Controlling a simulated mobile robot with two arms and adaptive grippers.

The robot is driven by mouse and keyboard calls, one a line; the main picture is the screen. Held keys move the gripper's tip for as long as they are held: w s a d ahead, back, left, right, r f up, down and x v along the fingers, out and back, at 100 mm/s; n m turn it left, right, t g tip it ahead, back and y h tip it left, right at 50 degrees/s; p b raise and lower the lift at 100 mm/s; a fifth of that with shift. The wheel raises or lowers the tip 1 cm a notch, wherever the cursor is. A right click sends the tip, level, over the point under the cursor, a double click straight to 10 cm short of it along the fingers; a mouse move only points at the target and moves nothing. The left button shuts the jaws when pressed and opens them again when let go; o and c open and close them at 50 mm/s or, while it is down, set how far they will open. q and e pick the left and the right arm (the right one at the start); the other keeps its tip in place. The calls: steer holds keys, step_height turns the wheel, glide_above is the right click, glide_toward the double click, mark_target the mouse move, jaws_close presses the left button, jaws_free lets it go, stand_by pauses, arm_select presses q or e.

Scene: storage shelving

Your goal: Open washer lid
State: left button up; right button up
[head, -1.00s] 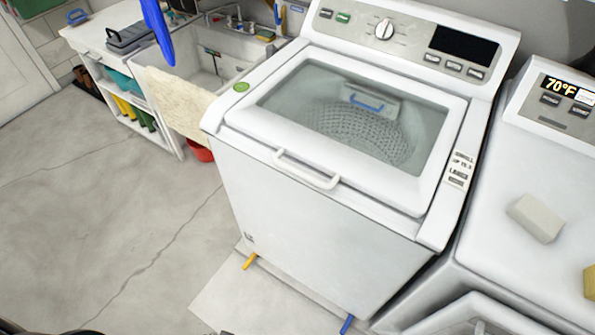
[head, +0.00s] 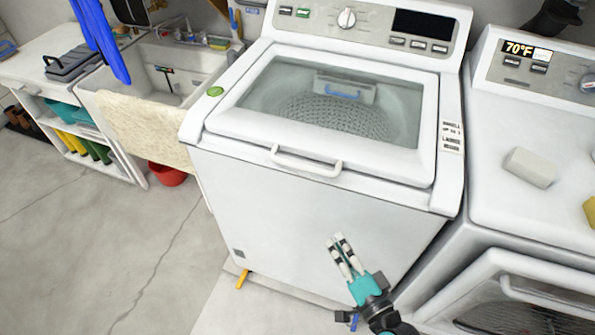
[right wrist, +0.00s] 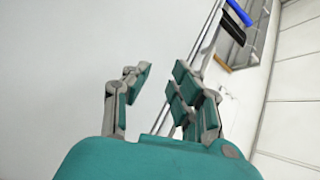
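The white top-load washer (head: 300,215) stands in the middle of the head view. Its lid (head: 270,128), with a glass window, lies shut on top, and the drum shows through the glass. A white bar handle (head: 306,162) is on the lid's front edge. My right gripper (head: 340,240) is in front of the washer's front panel, below the handle and apart from it. In the right wrist view its fingers (right wrist: 158,90) are spread with nothing between them. My left gripper is not in view.
A dryer (head: 545,215) with a pale block (head: 530,167) on top stands close on the right. A sink (head: 150,72) with a cloth (head: 150,125) over its edge is at left, with a red bucket (head: 167,175) below. The floor at front left is clear.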

step_height(320, 180, up, 8)
steer(key=a+m+t+y, duration=0.1)
steer(key=m+t, duration=0.1)
steer(key=p, duration=0.3)
glide_toward(300, 164)
steer(key=x, duration=1)
steer(key=shift+w+f, duration=0.1)
steer(key=shift+f, duration=0.25)
jaws_close()
steer(key=shift+f, duration=0.1)
